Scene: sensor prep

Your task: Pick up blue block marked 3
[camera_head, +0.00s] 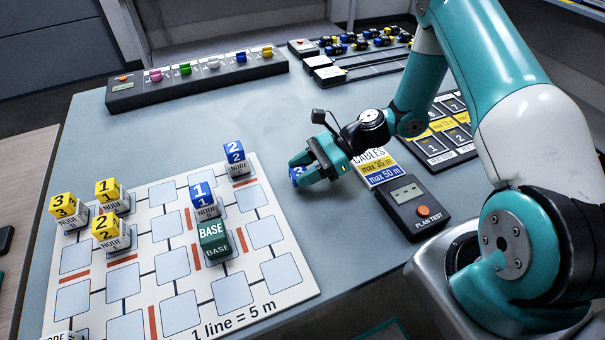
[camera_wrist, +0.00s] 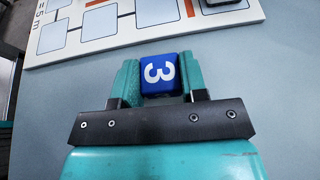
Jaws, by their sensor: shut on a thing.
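The blue block marked 3 (camera_wrist: 159,74) sits between the two teal fingers of my gripper (camera_wrist: 160,82) in the wrist view, with its white 3 facing the camera. The fingers are shut on its sides. In the head view the blue block (camera_head: 296,173) shows only in part at the left side of my gripper (camera_head: 312,172), which hides the rest. The gripper is over the grey table, right of the white grid board. I cannot tell whether the block touches the table.
The white grid board (camera_head: 180,318) holds yellow blocks (camera_head: 107,190), blue blocks 1 (camera_head: 202,192) and 2 (camera_head: 234,152), and a green BASE block (camera_head: 213,237). A PLAN TEST box (camera_head: 415,205) and CABLES card (camera_head: 377,168) lie right of my gripper. A black rack (camera_head: 200,80) stands behind.

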